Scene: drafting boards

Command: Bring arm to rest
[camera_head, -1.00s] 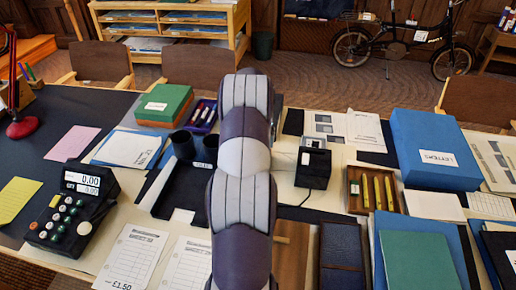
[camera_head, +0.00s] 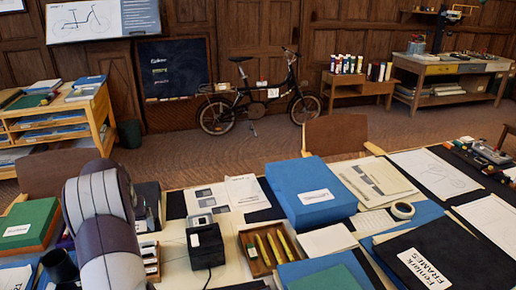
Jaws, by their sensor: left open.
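My left arm's purple and white links rise from the bottom edge at the left of the head view and bend over near the desk's left part. I see no fingers of my left gripper; they are hidden or outside the picture. My right arm and right gripper do not show. Nothing is seen held.
A green box (camera_head: 28,222) is at the left. A chair (camera_head: 336,134) stands behind the desk.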

